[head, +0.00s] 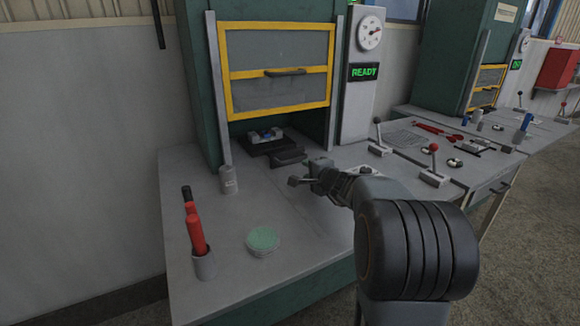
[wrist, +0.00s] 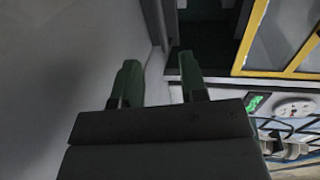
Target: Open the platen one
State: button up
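A press stands at the back left with a raised yellow-framed guard (head: 277,100) that has a dark bar handle (head: 286,72). Below the guard, in the press opening, is a dark platen (head: 262,147) with small blue and light parts on it. A dark handle-like block (head: 289,158) sits at its front. I see no label naming platen one. My gripper (head: 312,178) is over the bench, in front and to the right of the platen, apart from it. In the wrist view my gripper (wrist: 160,78) has its two green fingers spread with nothing between them; the platen is not clear there.
A green READY display (head: 363,72) and a dial gauge (head: 370,33) are on the post to the right. A grey cylinder (head: 229,180), a cup with red-handled tools (head: 204,264) and green discs (head: 262,240) stand on the left bench. Levers (head: 434,160) stand to the right.

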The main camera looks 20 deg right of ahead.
aim_at(291, 161)
jog(key=p+x, duration=0.1)
jog(key=x, duration=1.1)
jog(key=shift+w+a, duration=0.15)
jog(key=shift+w, duration=0.05)
grip_shut()
